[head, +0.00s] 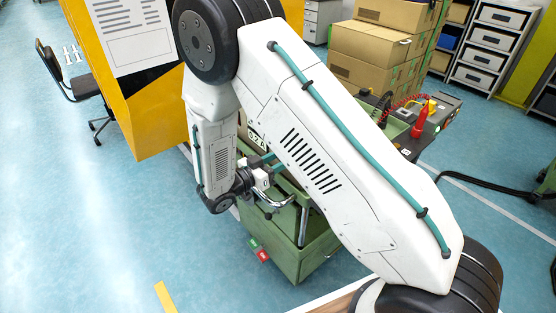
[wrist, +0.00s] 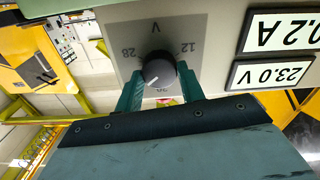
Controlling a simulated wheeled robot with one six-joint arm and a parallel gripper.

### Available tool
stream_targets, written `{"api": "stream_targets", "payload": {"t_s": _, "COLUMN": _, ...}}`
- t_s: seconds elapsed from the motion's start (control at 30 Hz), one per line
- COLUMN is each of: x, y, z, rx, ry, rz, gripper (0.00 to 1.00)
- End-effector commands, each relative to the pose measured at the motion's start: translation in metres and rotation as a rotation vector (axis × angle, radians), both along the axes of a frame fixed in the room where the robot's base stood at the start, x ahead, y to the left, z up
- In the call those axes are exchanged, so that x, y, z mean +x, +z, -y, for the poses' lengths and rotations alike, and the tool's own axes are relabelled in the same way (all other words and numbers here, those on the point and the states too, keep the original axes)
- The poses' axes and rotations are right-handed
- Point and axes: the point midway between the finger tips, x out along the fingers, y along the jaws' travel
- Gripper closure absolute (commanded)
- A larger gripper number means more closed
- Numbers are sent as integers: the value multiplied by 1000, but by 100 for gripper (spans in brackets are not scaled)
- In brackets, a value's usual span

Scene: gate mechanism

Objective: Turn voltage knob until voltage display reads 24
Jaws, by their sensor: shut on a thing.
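The voltage display (wrist: 272,73) to the right of the knob reads 23.0 V. The current display (wrist: 284,29) above it is partly cut off by the frame edge. In the head view my arm hides the knob and most of the panel; part of a display (head: 257,138) shows behind it.
In the head view, a green cabinet (head: 300,255) stands under the panel. A yellow cabinet (head: 155,115) is on the left with a chair (head: 80,85) beside it. Cardboard boxes (head: 370,45) stand behind. The blue floor at lower left is clear.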

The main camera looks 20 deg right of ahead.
Motion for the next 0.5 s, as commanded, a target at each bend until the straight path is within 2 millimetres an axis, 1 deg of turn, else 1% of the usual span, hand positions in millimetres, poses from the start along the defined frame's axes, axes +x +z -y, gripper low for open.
{"api": "stream_targets", "payload": {"t_s": 0.2, "x": -1, "y": -1, "z": 0, "rx": 29, "ry": 0, "rz": 86, "gripper": 84}}
{"api": "stream_targets", "payload": {"t_s": 0.5, "x": -1, "y": -1, "z": 0, "rx": 44, "ry": 0, "rz": 129, "gripper": 84}}
